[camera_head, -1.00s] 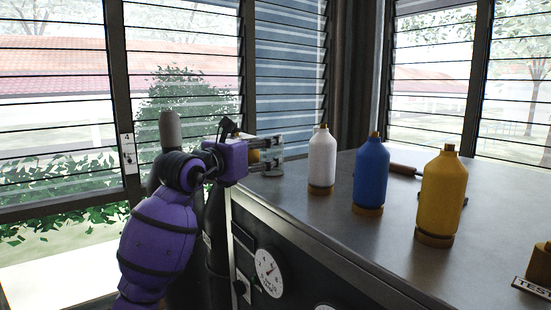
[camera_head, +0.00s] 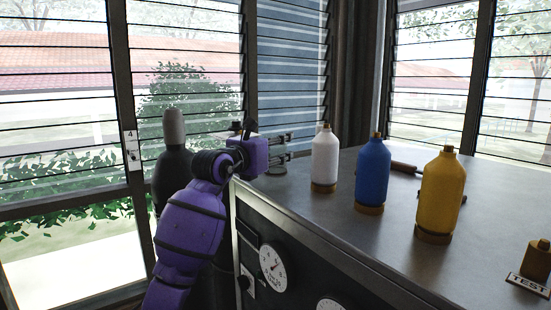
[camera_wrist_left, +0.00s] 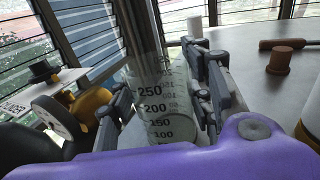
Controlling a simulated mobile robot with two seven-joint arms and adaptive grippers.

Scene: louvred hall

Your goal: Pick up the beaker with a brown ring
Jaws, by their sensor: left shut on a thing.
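My left gripper (camera_head: 284,147) is at the far left corner of the dark worktop (camera_head: 335,215). In the left wrist view its fingers (camera_wrist_left: 165,108) are on both sides of a clear beaker (camera_wrist_left: 160,92) with black graduation marks such as 250 and 200, and it is shut on it. In the head view the beaker is hard to make out; a pale greenish round base (camera_head: 277,170) shows below the fingers. I cannot see a brown ring on it. My right gripper is not in view.
White (camera_head: 324,158), blue (camera_head: 372,175) and yellow (camera_head: 440,195) bottles with brown bases stand to the right. A wooden-handled tool (camera_head: 404,168) lies behind them. A small brown bottle (camera_head: 538,260) and a TEST sign (camera_head: 528,285) are at the right edge.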

